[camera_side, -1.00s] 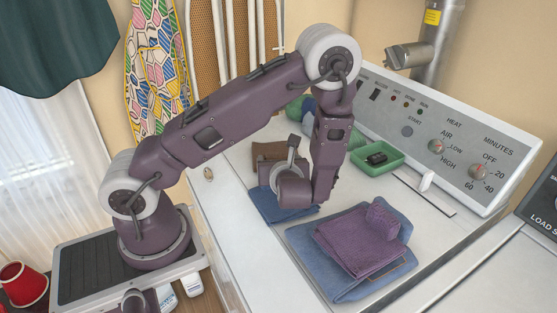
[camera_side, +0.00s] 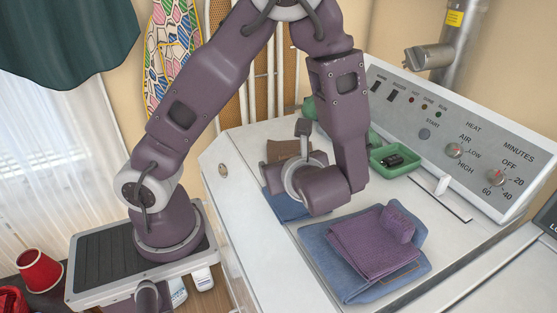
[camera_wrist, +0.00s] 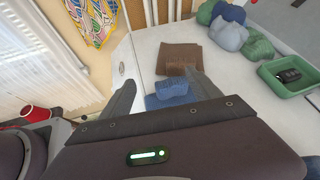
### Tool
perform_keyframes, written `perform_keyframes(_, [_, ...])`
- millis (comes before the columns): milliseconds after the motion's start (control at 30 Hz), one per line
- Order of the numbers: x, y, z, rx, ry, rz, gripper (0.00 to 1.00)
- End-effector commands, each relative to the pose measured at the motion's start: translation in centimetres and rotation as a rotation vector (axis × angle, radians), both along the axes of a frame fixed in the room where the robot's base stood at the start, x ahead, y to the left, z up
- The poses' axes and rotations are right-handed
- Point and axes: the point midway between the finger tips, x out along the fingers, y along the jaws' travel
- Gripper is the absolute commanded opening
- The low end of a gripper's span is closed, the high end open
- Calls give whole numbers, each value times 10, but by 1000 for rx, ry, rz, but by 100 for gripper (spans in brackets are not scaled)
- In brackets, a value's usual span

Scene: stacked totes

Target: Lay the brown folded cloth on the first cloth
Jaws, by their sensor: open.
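The brown folded cloth (camera_side: 284,150) lies at the back left of the white top, partly behind my wrist; it also shows in the wrist view (camera_wrist: 180,57). A small blue folded cloth (camera_wrist: 172,91) lies just in front of it, and shows in the side view (camera_side: 283,204). A purple folded cloth (camera_side: 372,243) lies on a larger blue cloth (camera_side: 345,285) at the front right, its raised fold at the upper right. My gripper (camera_wrist: 160,78) is open and empty; its fingers frame the small blue cloth from above in the wrist view. The side view hides its fingertips.
A green tray (camera_side: 398,168) with a dark item stands right of the cloths in front of the control panel (camera_side: 450,140). Green, grey and blue bundles (camera_wrist: 228,28) lie at the back. White surface is clear between the cloths and the tray.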

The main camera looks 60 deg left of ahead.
Motion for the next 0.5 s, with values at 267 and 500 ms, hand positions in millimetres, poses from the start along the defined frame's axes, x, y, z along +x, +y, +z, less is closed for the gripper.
perform_keyframes(267, [-98, -22, 59, -692, -540, 813, 72])
perform_keyframes(500, [-108, -78, 110, -1277, -951, 1193, 72])
